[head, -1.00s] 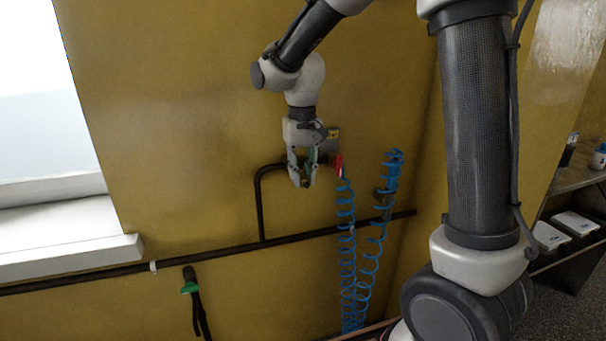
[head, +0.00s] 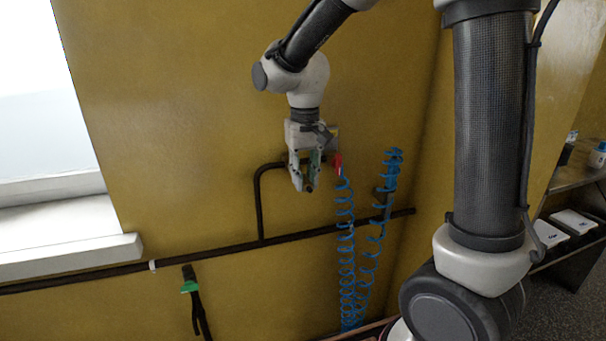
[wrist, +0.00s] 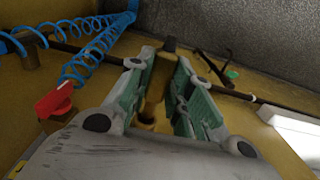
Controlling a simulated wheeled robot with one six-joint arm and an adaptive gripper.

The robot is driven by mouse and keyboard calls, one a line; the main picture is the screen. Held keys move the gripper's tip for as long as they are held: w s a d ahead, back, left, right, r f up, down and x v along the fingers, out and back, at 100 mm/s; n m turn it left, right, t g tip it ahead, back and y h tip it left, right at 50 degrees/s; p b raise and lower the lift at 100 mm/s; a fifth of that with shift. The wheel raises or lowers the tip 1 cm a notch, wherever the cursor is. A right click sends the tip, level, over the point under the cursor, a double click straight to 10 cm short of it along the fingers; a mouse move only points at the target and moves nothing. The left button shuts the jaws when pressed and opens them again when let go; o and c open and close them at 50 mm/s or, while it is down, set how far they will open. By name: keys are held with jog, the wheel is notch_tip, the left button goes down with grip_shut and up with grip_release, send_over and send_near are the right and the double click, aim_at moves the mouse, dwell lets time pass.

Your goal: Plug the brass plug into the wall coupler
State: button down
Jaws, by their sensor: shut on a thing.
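My gripper (head: 306,184) is in front of the yellow wall, fingers pointing down, beside a red handle (head: 338,163). In the wrist view my gripper (wrist: 166,60) has its green-padded fingers closed around a brass-coloured piece, the brass plug (wrist: 156,88), which has a darker end near the fingertips. The red handle also shows in the wrist view (wrist: 54,101), to the left of the fingers and apart from them. The wall coupler cannot be made out clearly; the fittings behind my gripper are mostly hidden. I cannot tell whether the plug touches anything.
Blue coiled hoses (head: 346,240) hang right of my gripper. A dark pipe (head: 259,205) bends up behind it and joins a long pipe (head: 100,272) along the wall. A green-handled item (head: 190,286) hangs lower left. A window ledge (head: 70,255) is at left.

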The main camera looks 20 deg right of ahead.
jog(key=shift+s, duration=0.35)
jog(key=shift+w, duration=1.9)
dwell(0.8)
jog(key=c, duration=1.2)
grip_release()
notch_tip(320, 180, up, 12)
